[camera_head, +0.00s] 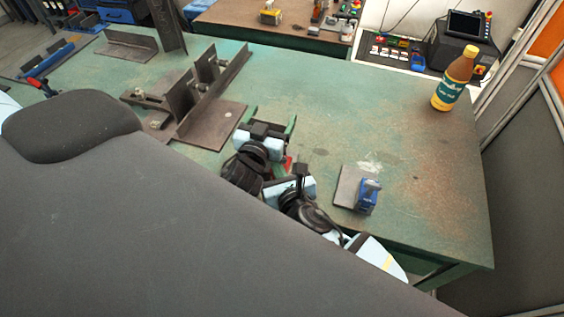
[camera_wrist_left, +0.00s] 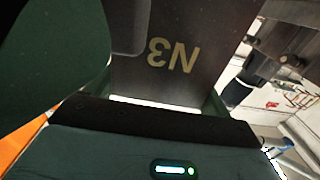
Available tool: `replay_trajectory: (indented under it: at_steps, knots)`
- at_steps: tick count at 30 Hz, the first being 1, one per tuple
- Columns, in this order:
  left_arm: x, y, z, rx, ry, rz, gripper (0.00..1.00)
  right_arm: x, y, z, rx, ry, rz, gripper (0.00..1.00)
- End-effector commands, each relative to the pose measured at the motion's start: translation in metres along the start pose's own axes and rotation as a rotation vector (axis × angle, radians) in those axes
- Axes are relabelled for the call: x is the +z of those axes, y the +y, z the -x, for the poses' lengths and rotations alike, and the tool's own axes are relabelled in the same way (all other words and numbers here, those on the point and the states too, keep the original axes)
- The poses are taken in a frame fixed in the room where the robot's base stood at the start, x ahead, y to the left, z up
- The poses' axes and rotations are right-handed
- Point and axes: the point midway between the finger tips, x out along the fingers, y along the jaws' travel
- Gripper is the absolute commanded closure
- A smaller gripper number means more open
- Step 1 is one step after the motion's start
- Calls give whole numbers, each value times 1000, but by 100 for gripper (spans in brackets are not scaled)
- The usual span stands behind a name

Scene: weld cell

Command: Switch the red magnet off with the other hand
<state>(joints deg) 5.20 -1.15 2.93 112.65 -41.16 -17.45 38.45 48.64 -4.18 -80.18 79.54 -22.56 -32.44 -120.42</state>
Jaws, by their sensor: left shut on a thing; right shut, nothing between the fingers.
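The red magnet (camera_head: 288,163) shows only as a small red patch between my two grippers in the head view; most of it is hidden. My left gripper (camera_head: 270,124), with green fingers, is just above it in the picture. My right gripper (camera_head: 301,170) is shut and empty, close below and right of the red patch. I cannot tell whether it touches the magnet.
A blue magnet (camera_head: 367,196) sits on a small plate (camera_head: 346,190) to the right. Steel angle pieces (camera_head: 215,85) and a flat plate (camera_head: 222,122) are at left on the green table (camera_head: 330,100). A brown bottle (camera_head: 455,80) stands at the far right. The table's middle is clear.

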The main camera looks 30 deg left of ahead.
Motion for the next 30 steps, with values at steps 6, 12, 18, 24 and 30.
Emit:
replay_trajectory:
  at_steps: [6,12,18,24,30]
  knots:
    - [2,14,3,24,-3,20,64,3,10,0,17,-4,-8,100]
    - [2,14,3,24,-4,20,64,3,11,10,22,-7,-6,100]
    - [2,13,2,22,-5,17,64,4,11,32,23,-9,-6,100]
    - [2,12,2,20,-5,15,64,2,6,56,13,-6,-4,100]
    - [2,10,2,18,-5,12,64,0,3,74,5,-3,-1,100]
